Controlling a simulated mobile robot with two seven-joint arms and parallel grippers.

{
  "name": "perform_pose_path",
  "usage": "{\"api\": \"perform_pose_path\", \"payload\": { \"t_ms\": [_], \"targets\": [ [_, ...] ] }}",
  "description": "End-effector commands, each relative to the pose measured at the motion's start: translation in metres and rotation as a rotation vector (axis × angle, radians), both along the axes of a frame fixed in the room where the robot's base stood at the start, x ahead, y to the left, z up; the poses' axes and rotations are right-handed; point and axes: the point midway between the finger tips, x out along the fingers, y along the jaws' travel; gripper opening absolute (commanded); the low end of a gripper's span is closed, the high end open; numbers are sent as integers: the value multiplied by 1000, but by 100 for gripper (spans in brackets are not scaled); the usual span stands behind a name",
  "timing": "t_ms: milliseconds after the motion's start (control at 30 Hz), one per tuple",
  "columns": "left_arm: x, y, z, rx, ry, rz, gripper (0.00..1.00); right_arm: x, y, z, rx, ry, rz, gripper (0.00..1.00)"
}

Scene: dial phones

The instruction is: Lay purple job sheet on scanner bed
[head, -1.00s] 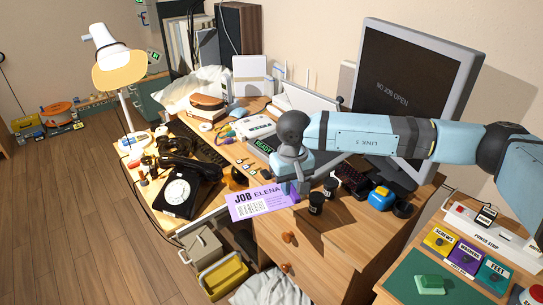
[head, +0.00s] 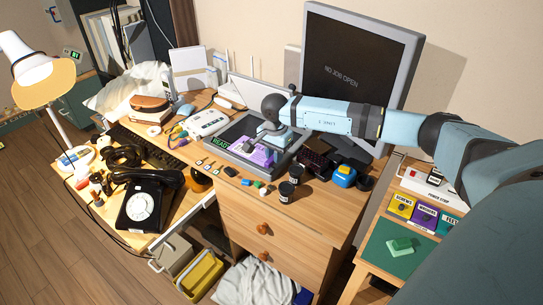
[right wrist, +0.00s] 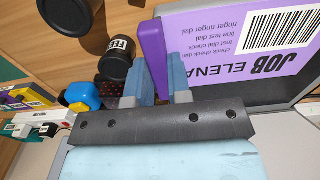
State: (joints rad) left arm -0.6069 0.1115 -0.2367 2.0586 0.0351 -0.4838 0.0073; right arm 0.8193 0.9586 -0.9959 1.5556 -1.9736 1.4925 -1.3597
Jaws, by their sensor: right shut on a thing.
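The purple job sheet (head: 258,153), marked JOB ELENA, is over the front part of the grey scanner's dark bed (head: 238,131) in the head view. In the right wrist view the sheet (right wrist: 215,40) shows its barcode and printing, with the scanner's grey rim (right wrist: 285,97) beside it. My right gripper (head: 270,138) is shut on the sheet's upright purple tab (right wrist: 152,60); the fingers (right wrist: 163,85) stand either side of it. I cannot tell whether the sheet touches the bed. The scanner's lid (head: 258,92) is raised behind. My left gripper is not in view.
Two black canisters (head: 287,191) stand close in front of the scanner, beside small coloured pieces. A blue and yellow object (head: 343,175) and the monitor (head: 358,80) are to the right. The black dial phone (head: 143,202) is at left.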

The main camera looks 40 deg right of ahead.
Motion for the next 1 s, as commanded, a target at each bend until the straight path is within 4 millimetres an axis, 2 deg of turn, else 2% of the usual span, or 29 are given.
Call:
{"api": "perform_pose_path", "payload": {
  "t_ms": [367, 800, 1000],
  "targets": [
    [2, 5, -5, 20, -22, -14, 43, 11, -37, -9, 0, -1, -1, 1],
    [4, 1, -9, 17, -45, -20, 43, 23, -78, -18, 2, -2, 0, 1],
    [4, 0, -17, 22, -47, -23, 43, 23, -81, -34, 1, 0, 2, 1]
  ]
}}
